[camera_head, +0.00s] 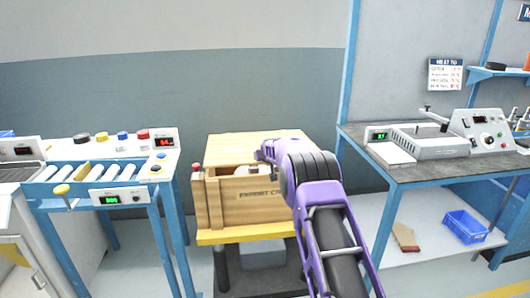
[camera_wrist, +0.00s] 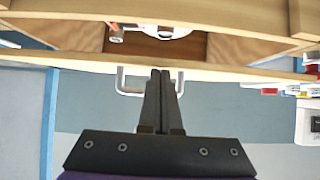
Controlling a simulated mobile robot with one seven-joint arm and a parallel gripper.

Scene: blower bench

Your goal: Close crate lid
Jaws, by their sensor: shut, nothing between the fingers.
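The wooden crate (camera_head: 230,212) stands at centre in the head view, with "EXPORT" lettering on its front. Its wooden lid (camera_head: 235,147) sits over the top towards the back, and a gap at the front shows a white thing (camera_head: 243,170) inside. My gripper (camera_head: 262,154) is at the lid's front right part, largely hidden by my arm. In the wrist view, my gripper (camera_wrist: 160,75) is shut and empty, its tips at a white handle (camera_wrist: 121,82) on a wooden edge. Whether the tips touch the handle I cannot tell. The white thing (camera_wrist: 172,31) also shows inside the crate there.
A roller conveyor bench (camera_head: 105,172) stands to the left. A workbench (camera_head: 430,172) with a heat unit stands to the right, with a blue bin (camera_head: 464,227) on its lower shelf. The crate rests on a yellow-edged stand (camera_head: 240,234). A grey wall is behind.

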